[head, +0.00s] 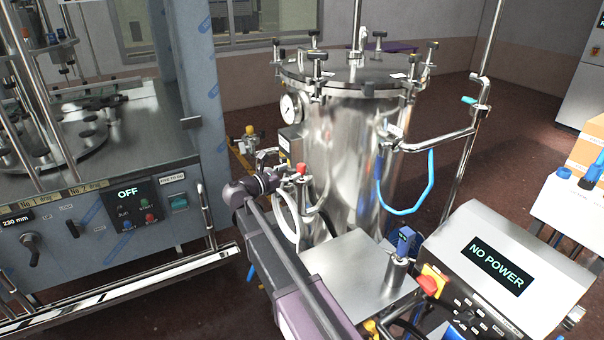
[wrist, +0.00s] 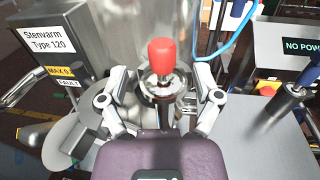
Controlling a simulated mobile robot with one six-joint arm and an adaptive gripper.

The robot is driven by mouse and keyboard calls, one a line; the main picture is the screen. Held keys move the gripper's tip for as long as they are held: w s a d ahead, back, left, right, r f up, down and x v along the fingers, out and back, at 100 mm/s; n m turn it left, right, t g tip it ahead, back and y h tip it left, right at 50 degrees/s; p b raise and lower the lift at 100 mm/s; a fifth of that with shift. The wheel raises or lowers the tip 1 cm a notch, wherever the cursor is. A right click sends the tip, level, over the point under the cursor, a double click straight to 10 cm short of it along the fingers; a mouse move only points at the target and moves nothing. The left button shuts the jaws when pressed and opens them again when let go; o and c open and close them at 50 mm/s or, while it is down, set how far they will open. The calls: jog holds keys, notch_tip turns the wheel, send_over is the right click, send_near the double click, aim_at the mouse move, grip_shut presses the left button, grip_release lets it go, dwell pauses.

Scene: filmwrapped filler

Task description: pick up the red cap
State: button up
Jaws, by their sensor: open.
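The red cap (wrist: 162,57) stands upright on a metal fitting (wrist: 163,84) in the middle of the wrist view. In the head view the red cap (head: 301,168) is small, on the valve fittings at the tank's front left. My gripper (wrist: 161,76) is open, with one finger left and one right of the cap's line. The fingers look apart from the cap, and nothing is held. In the head view my gripper (head: 269,181) is just left of the cap; its fingertips are hard to make out.
A large steel tank (head: 345,150) with a gauge (head: 290,107) stands behind the cap. A blue hose (head: 408,211) loops at its right. A "NO POWER" control box (head: 500,265) stands front right. A filling machine (head: 110,190) is at left. A flat metal plate (head: 358,262) lies below.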

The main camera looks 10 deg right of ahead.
aim_at(298, 169)
jog(key=shift+x, duration=2.2)
jog(key=shift+s, duration=0.1)
grip_shut()
